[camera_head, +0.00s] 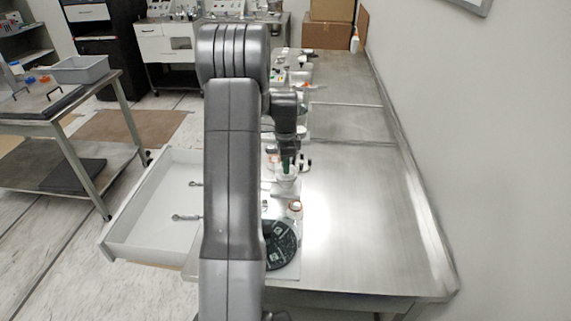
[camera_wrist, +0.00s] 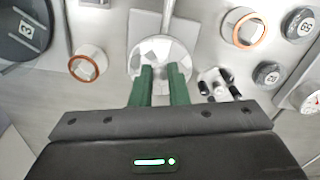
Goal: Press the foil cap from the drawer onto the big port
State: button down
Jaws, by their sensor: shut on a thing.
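My gripper (camera_wrist: 165,74) points down over the bench with its green fingers close together; it also shows in the head view (camera_head: 286,162). It is shut on the foil cap (camera_wrist: 160,52), a round, silvery, creased piece at the fingertips. In the head view a pale piece (camera_head: 287,181) sits just below the fingers. The big port is not clearly visible beneath the cap, and I cannot tell whether the two touch. The white drawer (camera_head: 113,245) stands pulled out at left, with two small metal pieces at its right side. My arm hides part of it.
A dark numbered disc (camera_head: 281,245) and a small orange-ringed bottle (camera_head: 295,209) are near the bench's front. In the wrist view, orange-ringed fittings (camera_wrist: 88,64) (camera_wrist: 243,28), numbered dark knobs (camera_wrist: 298,24) and a small black-and-white fitting (camera_wrist: 217,85) surround the cap. The bench (camera_head: 355,220) is clear at right.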

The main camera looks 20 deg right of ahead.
jog(key=shift+f+b, duration=0.3)
jog(key=shift+f, duration=0.2)
dwell(0.6)
jog(key=c, duration=1.3)
grip_release()
notch_tip(320, 180, up, 14)
jog(key=shift+f+b, duration=0.1)
jog(key=shift+b, duration=0.7)
jog(key=shift+f, duration=0.1)
notch_tip(320, 180, down, 14)
jog(key=shift+r+p, duration=0.2)
jog(key=shift+p, duration=0.7)
jog(key=shift+r, duration=0.25)
